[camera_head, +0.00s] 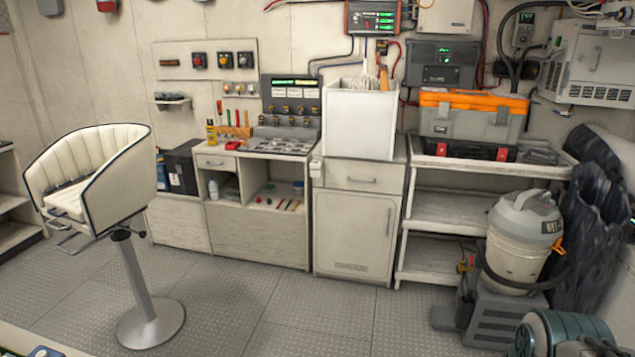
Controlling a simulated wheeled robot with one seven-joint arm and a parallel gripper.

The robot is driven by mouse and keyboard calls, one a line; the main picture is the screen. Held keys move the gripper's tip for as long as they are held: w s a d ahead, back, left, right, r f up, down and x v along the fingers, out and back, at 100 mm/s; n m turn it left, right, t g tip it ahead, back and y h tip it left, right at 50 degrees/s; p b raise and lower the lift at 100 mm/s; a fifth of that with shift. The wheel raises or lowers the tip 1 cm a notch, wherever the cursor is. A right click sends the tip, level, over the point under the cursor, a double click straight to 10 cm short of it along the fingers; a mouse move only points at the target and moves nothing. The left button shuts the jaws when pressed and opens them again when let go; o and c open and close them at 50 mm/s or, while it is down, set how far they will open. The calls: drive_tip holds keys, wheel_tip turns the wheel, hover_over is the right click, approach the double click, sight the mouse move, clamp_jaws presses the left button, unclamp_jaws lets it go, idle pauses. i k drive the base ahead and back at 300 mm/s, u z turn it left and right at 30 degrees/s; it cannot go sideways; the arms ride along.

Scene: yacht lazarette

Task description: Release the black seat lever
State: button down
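A cream padded helm seat (110,182) with dark edging stands at the left on a grey metal pedestal (137,275) with a round floor base (150,324). A small black lever (122,235) shows at the top of the pedestal, just under the seat, with a short part sticking out to the right. It is too small to tell its exact position or whether it is locked. Grey metal bars (68,240) stick out below the seat's front left. My gripper is not in view.
Open chequered floor (270,310) lies in front of and right of the seat. A workbench (250,200) and white cabinet (355,225) line the back wall. Shelves (445,215), a vacuum (525,235) and a teal machine (565,335) crowd the right. A black box (182,165) stands behind the seat.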

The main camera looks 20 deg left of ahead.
sight(142, 233)
drive_tip(key=i, duration=0.8)
drive_tip(key=u, duration=1.85)
drive_tip(key=i, duration=0.6)
drive_tip(key=z, duration=0.7)
drive_tip(key=i, duration=1.6)
drive_tip(key=u, duration=0.8)
drive_tip(key=i, duration=0.95)
drive_tip(key=u, duration=0.65)
